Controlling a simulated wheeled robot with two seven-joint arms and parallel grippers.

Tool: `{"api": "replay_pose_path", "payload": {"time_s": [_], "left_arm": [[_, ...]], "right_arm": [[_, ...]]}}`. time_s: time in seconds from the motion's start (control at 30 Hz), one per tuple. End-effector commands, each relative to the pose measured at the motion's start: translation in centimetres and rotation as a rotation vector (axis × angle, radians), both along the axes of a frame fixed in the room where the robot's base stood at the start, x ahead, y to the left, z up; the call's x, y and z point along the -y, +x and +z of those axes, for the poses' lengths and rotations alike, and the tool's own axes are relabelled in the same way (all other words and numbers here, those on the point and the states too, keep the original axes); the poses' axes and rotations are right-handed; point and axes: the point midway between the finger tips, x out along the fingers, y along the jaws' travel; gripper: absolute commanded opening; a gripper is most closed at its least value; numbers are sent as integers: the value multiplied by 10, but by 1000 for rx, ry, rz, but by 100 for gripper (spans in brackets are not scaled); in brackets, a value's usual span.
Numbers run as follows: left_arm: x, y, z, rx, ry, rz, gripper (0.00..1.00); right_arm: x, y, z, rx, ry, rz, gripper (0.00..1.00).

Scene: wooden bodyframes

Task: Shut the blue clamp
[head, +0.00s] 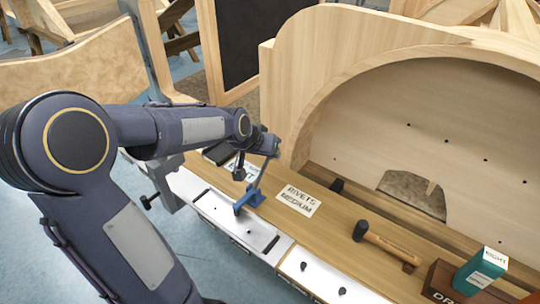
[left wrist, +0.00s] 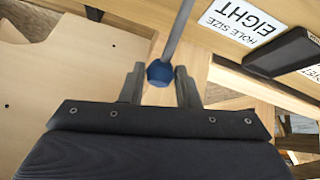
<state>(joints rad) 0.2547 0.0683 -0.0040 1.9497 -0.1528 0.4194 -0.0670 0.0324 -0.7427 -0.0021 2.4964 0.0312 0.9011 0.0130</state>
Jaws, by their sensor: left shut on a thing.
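The blue clamp (head: 249,199) is fixed on the pale metal strip along the front of the workbench. Its lever stands raised, leaning slightly right towards my left gripper (head: 267,153). In the left wrist view, the fingers of my left gripper (left wrist: 160,76) are on either side of the blue knob (left wrist: 160,72) at the end of the clamp's grey lever rod (left wrist: 178,30), shut on it. The clamp's base is not clearly seen in that view. My right gripper is in neither view.
A mallet (head: 385,245), a brown box (head: 441,281) and a teal box (head: 481,270) are farther right. A large arched wooden frame (head: 340,50) stands behind. A black-cased item (left wrist: 285,52) shows near the gripper.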

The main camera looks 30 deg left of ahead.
Motion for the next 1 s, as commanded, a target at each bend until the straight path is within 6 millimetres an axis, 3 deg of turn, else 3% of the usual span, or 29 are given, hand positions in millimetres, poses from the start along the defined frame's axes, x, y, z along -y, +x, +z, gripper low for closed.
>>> {"api": "replay_pose_path", "payload": {"time_s": [0.5, 0.53, 0.67, 1.0], "left_arm": [[0, -5, -3, -16, -3, 0, 0], [0, -5, -3, -16, -3, 0, 32], [0, -4, -2, -13, -2, 0, 50], [-1, -6, 4, -6, -1, 0, 50]], "right_arm": [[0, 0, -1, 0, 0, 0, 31], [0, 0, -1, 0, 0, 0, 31], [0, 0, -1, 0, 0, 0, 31], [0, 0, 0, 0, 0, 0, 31]]}}
